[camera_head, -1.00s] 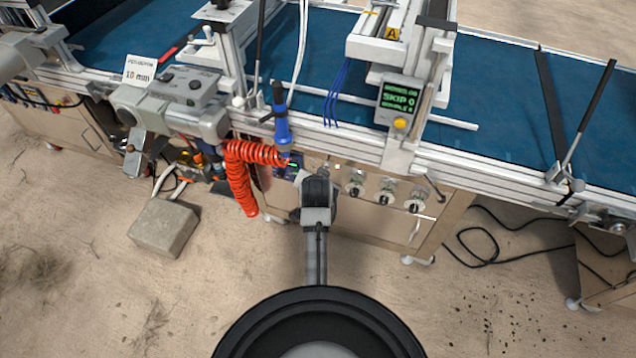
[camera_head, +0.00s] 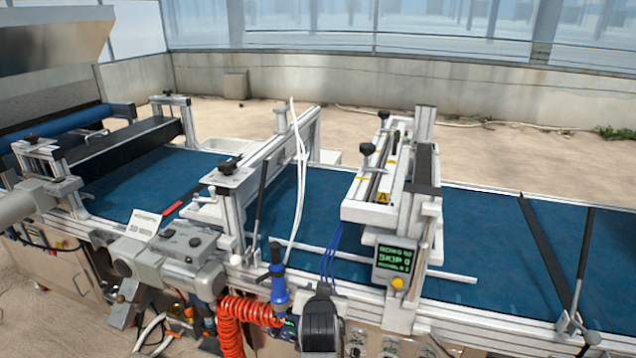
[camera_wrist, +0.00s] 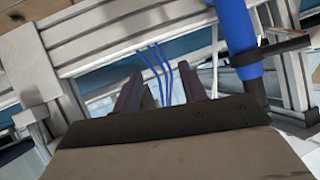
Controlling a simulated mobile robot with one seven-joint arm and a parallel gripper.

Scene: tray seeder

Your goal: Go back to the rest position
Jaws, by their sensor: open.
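My gripper (camera_wrist: 162,88) shows in the wrist view with its two dark fingers apart and nothing between them. Beyond the fingers are thin blue tubes (camera_wrist: 160,62) and a pale metal rail. A blue cylindrical tool handle (camera_wrist: 237,30) stands to the right of the fingers, apart from them. In the head view, a dark part of my arm (camera_head: 320,325) is at the bottom centre, in front of the seeder line. The blue-handled tool (camera_head: 278,283) is just to its left. My fingers cannot be made out there.
The blue conveyor belt (camera_head: 480,235) runs across the view between metal rails. A red coiled hose (camera_head: 232,315) hangs at left. Sandy floor (camera_head: 510,150) lies behind the line.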

